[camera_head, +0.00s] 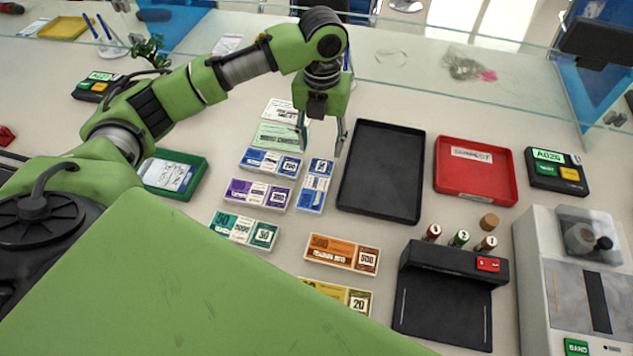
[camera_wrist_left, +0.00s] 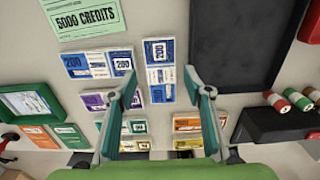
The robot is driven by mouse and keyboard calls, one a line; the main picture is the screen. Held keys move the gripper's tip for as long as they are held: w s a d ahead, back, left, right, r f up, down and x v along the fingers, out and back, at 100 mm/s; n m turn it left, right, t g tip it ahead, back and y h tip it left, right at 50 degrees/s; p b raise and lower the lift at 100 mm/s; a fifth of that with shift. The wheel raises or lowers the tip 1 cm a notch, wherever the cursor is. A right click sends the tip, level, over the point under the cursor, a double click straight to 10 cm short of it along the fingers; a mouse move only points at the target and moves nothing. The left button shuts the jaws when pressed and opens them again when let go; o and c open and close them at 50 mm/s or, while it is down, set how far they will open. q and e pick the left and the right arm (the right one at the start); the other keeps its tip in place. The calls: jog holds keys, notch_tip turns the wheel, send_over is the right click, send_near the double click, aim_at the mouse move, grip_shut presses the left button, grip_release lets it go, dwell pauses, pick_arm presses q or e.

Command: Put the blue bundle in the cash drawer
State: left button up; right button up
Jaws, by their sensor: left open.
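Two blue bundles marked 200 lie on the counter. One (camera_head: 270,163) lies crosswise, and also shows in the left wrist view (camera_wrist_left: 98,63). The other (camera_head: 315,186) lies lengthwise beside the black tray, and also shows in the left wrist view (camera_wrist_left: 159,72). The black tray (camera_head: 380,172), which looks like the cash drawer, is empty and lies right of them; it also shows in the left wrist view (camera_wrist_left: 238,42). My left gripper (camera_head: 322,138) is open and empty above the counter. In the left wrist view its fingers (camera_wrist_left: 160,88) straddle the lengthwise bundle's lower end in the picture. My right gripper is out of view.
Purple (camera_head: 258,194), teal (camera_head: 244,230), orange (camera_head: 342,254) and yellow (camera_head: 340,296) bundles lie nearby. A red tray (camera_head: 475,170) stands right of the black tray, a green tray (camera_head: 172,174) at left. A black coin-roll holder (camera_head: 445,290) and a grey machine (camera_head: 575,280) stand front right.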

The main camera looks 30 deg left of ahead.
aim_at(321, 169)
pick_arm(q)
notch_tip(321, 169, down, 3)
jog(key=shift+f, duration=0.2)
jog(key=shift+f+p, duration=0.4)
jog(key=shift+f, duration=2.25)
jog(key=c, duration=0.9)
jog(key=shift+r, duration=0.1)
